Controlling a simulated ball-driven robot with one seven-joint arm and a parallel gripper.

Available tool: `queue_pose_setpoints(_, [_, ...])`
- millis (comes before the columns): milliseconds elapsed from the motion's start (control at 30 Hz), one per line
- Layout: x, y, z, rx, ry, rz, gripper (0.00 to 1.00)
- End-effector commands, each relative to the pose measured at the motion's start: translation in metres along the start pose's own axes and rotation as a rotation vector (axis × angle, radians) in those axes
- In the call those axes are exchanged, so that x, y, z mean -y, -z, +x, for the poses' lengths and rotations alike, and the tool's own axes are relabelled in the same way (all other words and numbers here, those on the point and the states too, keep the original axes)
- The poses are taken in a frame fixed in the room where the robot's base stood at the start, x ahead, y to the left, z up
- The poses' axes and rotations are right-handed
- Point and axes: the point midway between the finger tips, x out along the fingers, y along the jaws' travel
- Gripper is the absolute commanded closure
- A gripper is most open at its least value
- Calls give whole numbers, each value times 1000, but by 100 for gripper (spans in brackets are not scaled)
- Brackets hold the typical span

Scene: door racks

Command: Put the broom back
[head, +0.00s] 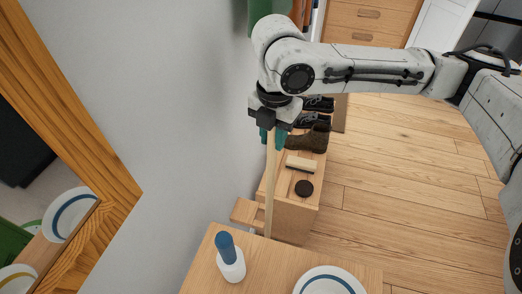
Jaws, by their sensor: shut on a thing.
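My gripper (271,138) is near the middle of the head view, pointing down, with teal fingers. It is shut on the broom's (269,185) thin, pale wooden handle. The handle hangs nearly upright below the fingers, and its lower end passes out of sight behind the near table's edge. The broom head is not visible. A small wooden bracket (246,212) on the grey wall sits just left of the handle; I cannot tell whether they touch.
A near table (205,279) holds a blue-topped white bottle (229,262) and a blue-rimmed plate (328,283). Behind it, a low wooden bench (290,218) carries a brush (301,164), a dark round tin (304,188) and shoes (307,139). Floor at right is clear.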

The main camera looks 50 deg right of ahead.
Motion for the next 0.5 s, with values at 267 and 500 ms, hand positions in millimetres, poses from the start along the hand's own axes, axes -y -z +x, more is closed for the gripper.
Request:
queue_pose_setpoints(267, [-24, 6, -1, 1, -2, 0, 100])
queue_pose_setpoints(500, [-24, 5, 18, -1, -1, 1, 100])
